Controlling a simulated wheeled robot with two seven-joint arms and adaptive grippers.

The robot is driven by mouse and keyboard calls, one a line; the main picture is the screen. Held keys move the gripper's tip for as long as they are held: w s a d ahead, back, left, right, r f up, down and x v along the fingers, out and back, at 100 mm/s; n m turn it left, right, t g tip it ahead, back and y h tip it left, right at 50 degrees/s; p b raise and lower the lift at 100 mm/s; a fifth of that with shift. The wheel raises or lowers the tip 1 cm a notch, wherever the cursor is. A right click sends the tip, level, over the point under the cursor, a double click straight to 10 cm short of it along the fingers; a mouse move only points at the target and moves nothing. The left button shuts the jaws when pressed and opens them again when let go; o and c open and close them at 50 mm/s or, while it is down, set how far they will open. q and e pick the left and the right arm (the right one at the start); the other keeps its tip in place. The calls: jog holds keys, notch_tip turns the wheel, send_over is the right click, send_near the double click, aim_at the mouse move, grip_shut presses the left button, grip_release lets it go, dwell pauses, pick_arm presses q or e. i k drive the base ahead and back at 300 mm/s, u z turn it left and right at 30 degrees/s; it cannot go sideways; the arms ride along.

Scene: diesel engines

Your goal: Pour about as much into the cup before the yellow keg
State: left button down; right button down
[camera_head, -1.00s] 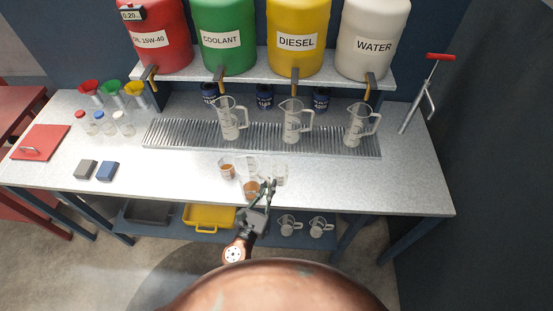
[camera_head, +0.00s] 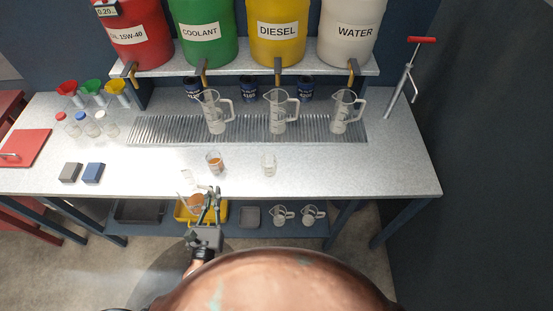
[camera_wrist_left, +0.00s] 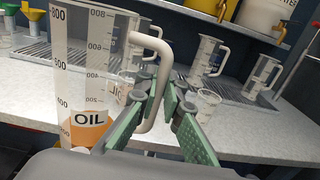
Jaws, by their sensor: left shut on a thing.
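My left gripper (camera_head: 210,197) is shut on the handle of a clear measuring jug (camera_head: 190,193) marked OIL, at the table's front edge. In the left wrist view the jug (camera_wrist_left: 85,45) stands roughly upright, with amber oil low in it. The fingers (camera_wrist_left: 160,88) close around its white handle. A small cup (camera_head: 215,162) with amber liquid stands on the table behind the jug. Another small clear cup (camera_head: 268,164), which looks empty, stands to its right, in line with the yellow keg (camera_head: 277,30) labelled DIESEL. My right gripper is not in view.
Three clear jugs (camera_head: 278,112) stand on the grooved drip tray (camera_head: 155,131) behind the cups. Red, green and white kegs (camera_head: 348,40) share the shelf. Dark and blue blocks (camera_head: 93,172) lie left. The table between and right of the cups is clear.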

aim_at(268, 161)
jog(key=z, duration=2.75)
jog(key=k, duration=1.45)
jog(key=u, duration=1.65)
jog(key=i, duration=0.5)
jog(key=z, duration=0.05)
